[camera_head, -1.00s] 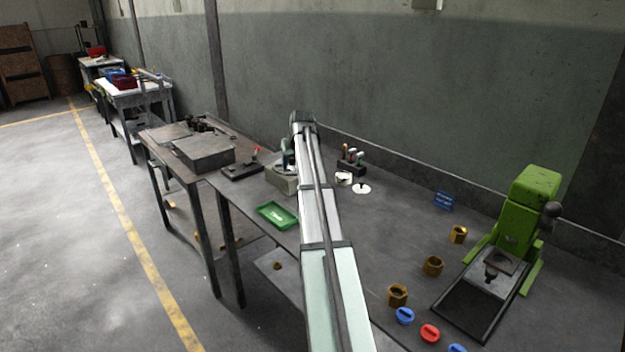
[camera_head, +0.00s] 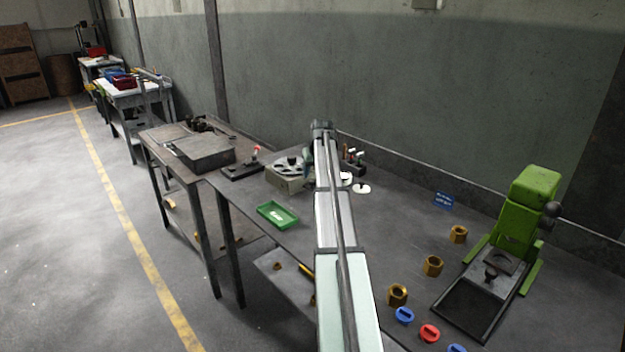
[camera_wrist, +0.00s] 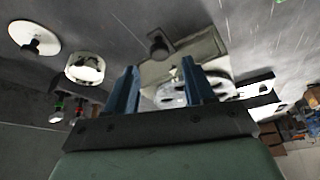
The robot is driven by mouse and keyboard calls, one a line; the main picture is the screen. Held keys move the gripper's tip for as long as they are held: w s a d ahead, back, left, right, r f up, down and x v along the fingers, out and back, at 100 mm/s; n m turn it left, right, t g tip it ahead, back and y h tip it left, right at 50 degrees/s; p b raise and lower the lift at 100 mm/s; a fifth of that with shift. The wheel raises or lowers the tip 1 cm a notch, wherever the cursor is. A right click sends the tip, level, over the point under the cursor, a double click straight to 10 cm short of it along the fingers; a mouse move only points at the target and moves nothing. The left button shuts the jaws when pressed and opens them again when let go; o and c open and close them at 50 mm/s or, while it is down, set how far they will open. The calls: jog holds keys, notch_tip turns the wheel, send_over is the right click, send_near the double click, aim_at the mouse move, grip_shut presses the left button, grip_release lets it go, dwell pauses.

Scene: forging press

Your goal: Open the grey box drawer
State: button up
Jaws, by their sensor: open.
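The grey box (camera_head: 288,181) stands on the workbench, left of my arm in the head view, with a round pale disc with dark openings on its top. The knob appears just beyond the gap between the fingertips, with no clear contact. In the head view my arm hides most of the gripper.
A green tray (camera_head: 278,215) lies in front of the box. A tool holder (camera_head: 353,158) and white round pieces (camera_head: 361,188) are to its right. Brass nuts (camera_head: 433,265) and a green press (camera_head: 520,215) stand at the right. The bench middle is mostly clear.

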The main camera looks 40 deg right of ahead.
aim_at(312, 180)
jog(key=shift+x, duration=2.3)
grip_shut()
